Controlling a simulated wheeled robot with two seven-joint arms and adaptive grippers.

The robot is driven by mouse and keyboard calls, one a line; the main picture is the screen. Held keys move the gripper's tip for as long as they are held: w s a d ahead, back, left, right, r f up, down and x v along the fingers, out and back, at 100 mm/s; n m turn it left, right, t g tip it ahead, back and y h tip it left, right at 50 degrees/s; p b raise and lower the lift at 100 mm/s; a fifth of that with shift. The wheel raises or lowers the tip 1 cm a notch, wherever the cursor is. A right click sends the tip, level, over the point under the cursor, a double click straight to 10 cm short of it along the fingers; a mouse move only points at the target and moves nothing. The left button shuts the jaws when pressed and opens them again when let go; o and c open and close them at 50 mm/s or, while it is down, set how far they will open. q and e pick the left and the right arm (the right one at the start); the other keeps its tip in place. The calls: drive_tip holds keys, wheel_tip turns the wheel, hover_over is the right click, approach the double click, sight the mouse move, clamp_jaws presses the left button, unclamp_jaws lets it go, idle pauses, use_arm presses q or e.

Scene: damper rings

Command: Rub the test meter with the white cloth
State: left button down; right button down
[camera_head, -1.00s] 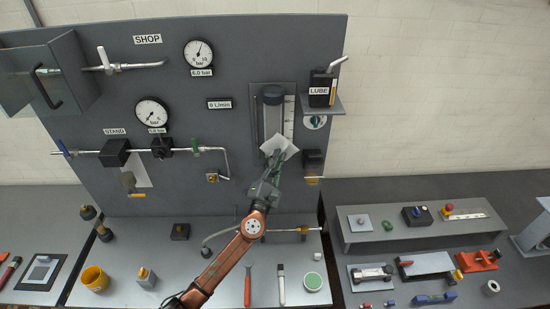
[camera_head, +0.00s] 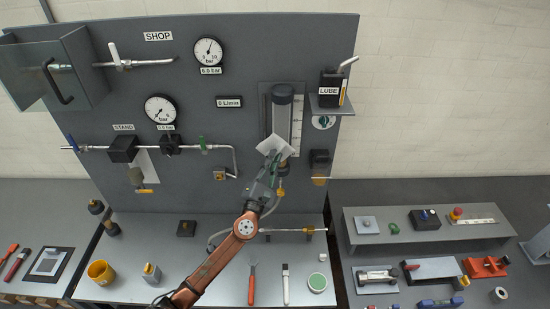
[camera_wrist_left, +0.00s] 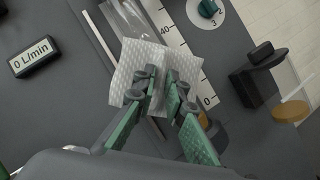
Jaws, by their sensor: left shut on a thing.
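The test meter (camera_head: 284,108) is a clear upright tube beside a white scale on the grey panel. Its tube (camera_wrist_left: 127,18) and numbered scale also show in the left wrist view. My left gripper (camera_head: 273,160) is shut on the white cloth (camera_head: 277,146), in front of the tube's lower part. In the left wrist view the green-padded fingers (camera_wrist_left: 163,88) pinch the textured cloth (camera_wrist_left: 138,62), which spreads over the lower tube and part of the scale. Whether the cloth touches the tube cannot be told. My right gripper is not in view.
A lube bottle (camera_head: 330,90) sits on a small shelf right of the meter, with a dial (camera_head: 323,122) below. A thin pipe with a valve (camera_head: 203,145) runs on the left. The workbench (camera_head: 215,285) below holds several tools.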

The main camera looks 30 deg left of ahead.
use_arm(q)
drive_tip(key=s+d, duration=0.1)
drive_tip(key=s+d+p, duration=0.1)
drive_tip(key=s, duration=0.1)
drive_tip(key=s+d, duration=0.1)
drive_tip(key=shift+s+p, duration=0.35)
drive_tip(key=shift+s, duration=0.05)
drive_tip(key=shift+s+d+p, duration=0.15)
drive_tip(key=shift+s+d, duration=0.25)
drive_tip(key=shift+s, duration=0.2)
drive_tip(key=shift+s+d+p, duration=0.15)
drive_tip(key=shift+s+d, duration=0.25)
drive_tip(key=shift+s, duration=0.2)
